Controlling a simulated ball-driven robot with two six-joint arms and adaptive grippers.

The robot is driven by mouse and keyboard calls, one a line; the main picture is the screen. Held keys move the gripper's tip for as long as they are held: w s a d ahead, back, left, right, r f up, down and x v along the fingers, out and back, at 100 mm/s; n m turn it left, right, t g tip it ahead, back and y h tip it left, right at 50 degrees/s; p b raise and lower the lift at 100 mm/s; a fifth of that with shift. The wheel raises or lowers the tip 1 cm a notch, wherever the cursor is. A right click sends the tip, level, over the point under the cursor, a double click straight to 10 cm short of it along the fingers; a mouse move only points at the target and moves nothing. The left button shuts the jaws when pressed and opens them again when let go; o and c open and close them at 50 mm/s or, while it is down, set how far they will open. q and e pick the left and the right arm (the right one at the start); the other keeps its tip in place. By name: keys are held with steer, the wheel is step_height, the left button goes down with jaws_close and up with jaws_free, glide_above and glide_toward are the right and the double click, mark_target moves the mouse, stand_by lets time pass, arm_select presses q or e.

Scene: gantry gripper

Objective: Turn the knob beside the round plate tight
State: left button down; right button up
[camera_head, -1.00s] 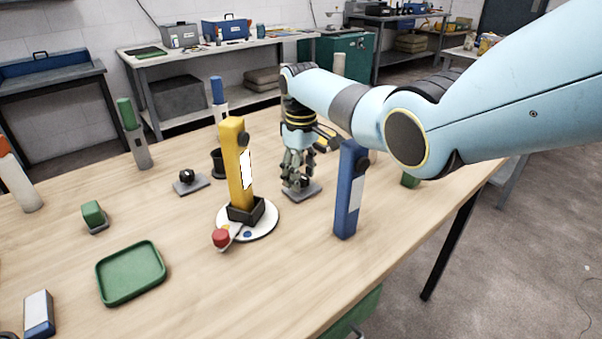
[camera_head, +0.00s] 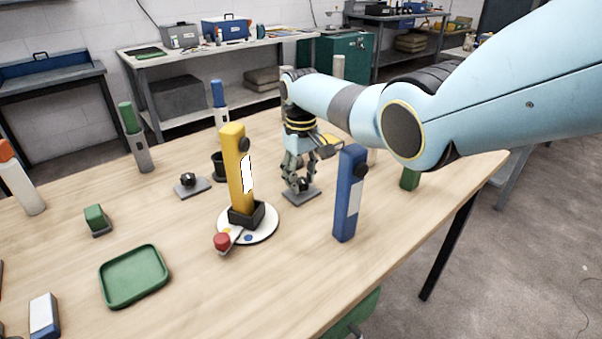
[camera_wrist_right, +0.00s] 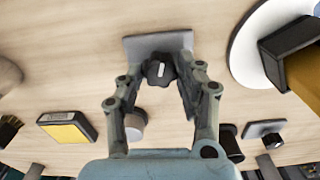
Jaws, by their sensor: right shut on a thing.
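The black knob (camera_wrist_right: 159,70) has a white mark on top and sits on a small grey base plate (camera_wrist_right: 182,41). In the head view this base (camera_head: 303,196) lies just right of the white round plate (camera_head: 267,229). The round plate carries a black socket with a yellow post (camera_head: 236,160). My right gripper (camera_head: 299,184) points down at the knob and is shut on it. In the right wrist view its fingers (camera_wrist_right: 160,78) stand on both sides of the knob. My left gripper is not in view.
A blue post (camera_head: 349,195) stands close to the right of my gripper. Another knob on a grey base (camera_head: 190,184) lies left of the yellow post. A red-topped piece (camera_head: 222,242) is at the round plate's edge. A green tray (camera_head: 135,276) lies at front left.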

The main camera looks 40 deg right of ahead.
steer(key=m+p, duration=0.1)
steer(key=m, duration=0.2)
steer(key=shift+r+m, duration=0.1)
steer(key=shift+m, duration=0.3)
steer(key=m+p, duration=0.1)
steer(key=m, duration=0.3)
steer(key=shift+d+m, duration=0.1)
steer(key=shift+m, duration=0.2)
steer(key=m, duration=0.3)
steer(key=shift+m+p, duration=0.3)
steer(key=shift+p, duration=0.1)
steer(key=m, duration=0.4)
steer(key=shift+s, duration=0.1)
steer(key=m+p, duration=0.1)
steer(key=m, duration=0.7)
steer(key=shift+m, duration=0.3)
steer(key=m, duration=0.4)
steer(key=shift+s, duration=0.1)
steer(key=shift+m, duration=2.1)
steer(key=shift+p, duration=0.3)
